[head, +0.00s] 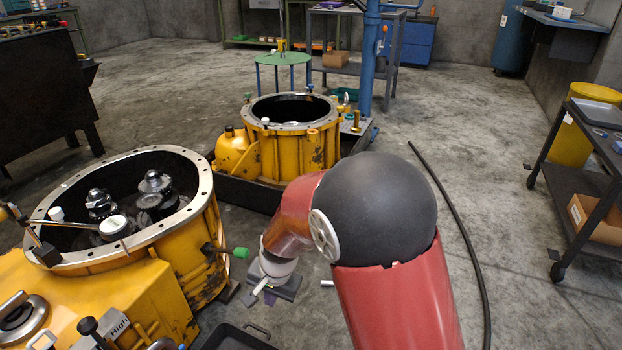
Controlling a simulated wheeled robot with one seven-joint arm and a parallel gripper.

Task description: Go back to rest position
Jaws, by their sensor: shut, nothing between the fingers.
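My red arm with its large dark rounded joint reaches in from the bottom right, and its wrist bends down past the middle. My gripper (262,290) shows small and partly hidden beyond the arm, pointing down above the floor, right of the near yellow housing (178,258). It is shut and empty. The near housing is open at the top, with dark metal parts (150,195) inside. A green-tipped lever (238,252) sticks out of its side close to my gripper, apart from it.
A second yellow housing (290,150) stands on a dark base behind my arm, beside a blue post (368,60). A dark cable (462,220) lies on the floor to the right. A dark cart (600,165) stands at far right. A dark tray (232,338) is at the bottom.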

